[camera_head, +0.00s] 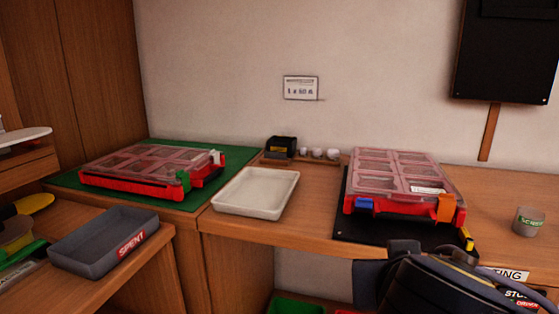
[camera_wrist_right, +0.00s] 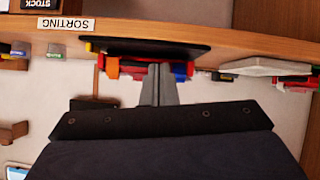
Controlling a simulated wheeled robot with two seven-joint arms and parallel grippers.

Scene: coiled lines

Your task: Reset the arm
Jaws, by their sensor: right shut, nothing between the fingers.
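My right gripper (camera_wrist_right: 160,70) shows in the right wrist view as two grey fingers pressed together, with nothing between them. The wrist picture is upside down, and the fingers point toward the table edge and the red organizer case (camera_wrist_right: 130,70). In the head view my dark right arm (camera_head: 435,282) comes in at the bottom right, in front of the table edge. Its fingers cannot be made out there. My left arm and gripper are not in view.
A red clear-lidded case (camera_head: 400,180) lies on a black mat (camera_head: 390,233); another (camera_head: 150,168) lies on a green mat (camera_head: 235,158). A white tray (camera_head: 256,193) sits between them. A grey SPENT tray (camera_head: 95,250) is at left. A small cup (camera_head: 528,221) stands at right.

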